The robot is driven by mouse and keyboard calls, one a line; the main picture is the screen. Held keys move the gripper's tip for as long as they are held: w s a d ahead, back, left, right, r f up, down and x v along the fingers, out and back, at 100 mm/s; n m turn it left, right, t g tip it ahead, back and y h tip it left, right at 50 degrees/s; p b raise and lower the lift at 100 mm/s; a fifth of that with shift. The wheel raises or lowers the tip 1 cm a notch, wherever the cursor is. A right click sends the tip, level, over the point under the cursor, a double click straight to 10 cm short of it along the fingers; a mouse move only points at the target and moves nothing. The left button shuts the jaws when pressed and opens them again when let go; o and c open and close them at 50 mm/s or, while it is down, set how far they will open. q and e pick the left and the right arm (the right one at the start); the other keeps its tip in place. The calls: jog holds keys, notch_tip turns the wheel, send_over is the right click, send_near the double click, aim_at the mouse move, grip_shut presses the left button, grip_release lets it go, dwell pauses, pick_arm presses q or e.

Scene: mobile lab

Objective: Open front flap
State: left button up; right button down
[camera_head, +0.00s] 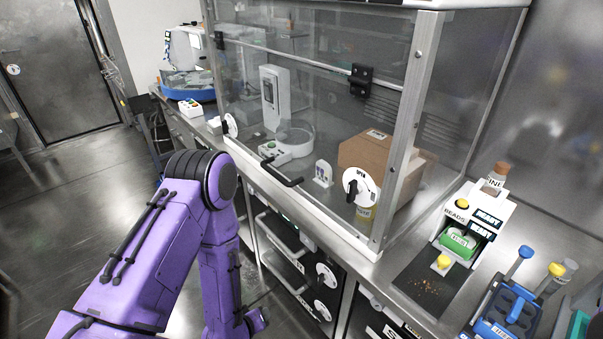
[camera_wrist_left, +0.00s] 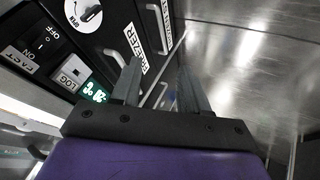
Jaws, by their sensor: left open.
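The front flap (camera_head: 310,125) is a clear panel on the front of the glass-walled cabinet, and it looks closed. A black handle (camera_head: 281,172) sits at its lower edge. A round white dial with a black knob (camera_head: 360,188), marked OPEN, is at its lower right. Another white dial (camera_head: 230,125) is at its left. My left arm is in front of and below the flap in the head view, with its fingers hidden. In the left wrist view, my left gripper (camera_wrist_left: 160,78) is open and empty, near the dark freezer front. My right gripper is out of view.
Inside the cabinet are a cardboard box (camera_head: 370,158) and a white device (camera_head: 272,95). Below are dark drawer fronts (camera_head: 290,255) with handles and knobs; FREEZER labels (camera_wrist_left: 133,47) show in the wrist view. A bead dispenser (camera_head: 466,225) and blue rack (camera_head: 508,312) stand right. Floor at left is clear.

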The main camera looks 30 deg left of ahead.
pick_arm(q)
jog(key=w+a+r+n+t+b, duration=0.1)
jog(key=w+a+r+n+t, duration=0.1)
jog(key=w, duration=0.4)
jog(key=w+a+r+n+t+b, duration=0.1)
jog(key=w+t, duration=0.1)
jog(key=w, duration=0.4)
jog(key=n+t+h+b, duration=0.1)
jog(key=n+t+b, duration=0.4)
jog(key=t, duration=0.4)
send_near(272, 171)
jog(key=shift+n, duration=0.3)
jog(key=w, duration=0.3)
jog(key=w+p, duration=0.1)
jog(key=w, duration=0.2)
jog(key=w+r+p, duration=0.1)
jog(key=w, duration=0.3)
jog(key=shift+a, duration=0.15)
grip_shut()
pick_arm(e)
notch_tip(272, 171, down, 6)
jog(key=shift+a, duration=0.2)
